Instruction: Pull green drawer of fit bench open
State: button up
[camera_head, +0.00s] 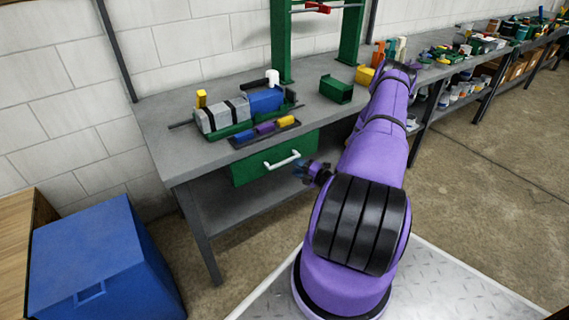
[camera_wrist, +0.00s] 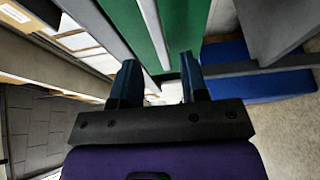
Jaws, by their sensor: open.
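The fit bench (camera_head: 165,148) has a grey top and grey legs. Its green drawer (camera_head: 247,172) is under the front edge, and its front looks close to flush with the bench. A white bar handle (camera_head: 283,161) is on the drawer front. My gripper (camera_head: 303,170) is open, just right of the handle in the head view, apparently apart from it. In the wrist view, the open fingers (camera_wrist: 159,78) point toward a green surface (camera_wrist: 115,12) with a pale strip along it. I cannot tell whether that strip is the handle.
On the bench are a grey-and-blue vise-like fixture (camera_head: 222,114), a tray of coloured blocks (camera_head: 287,123) and a green bin (camera_head: 336,89). A lower shelf (camera_head: 240,204) lies under the drawer. A blue box (camera_head: 95,262) stands left. The floor before the bench is clear.

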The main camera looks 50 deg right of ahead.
aim_at(286, 163)
jog(key=shift+w+a, duration=0.25)
jog(key=shift+w, duration=1.3)
jog(key=shift+w+a, duration=0.2)
jog(key=shift+w, duration=1.3)
grip_shut()
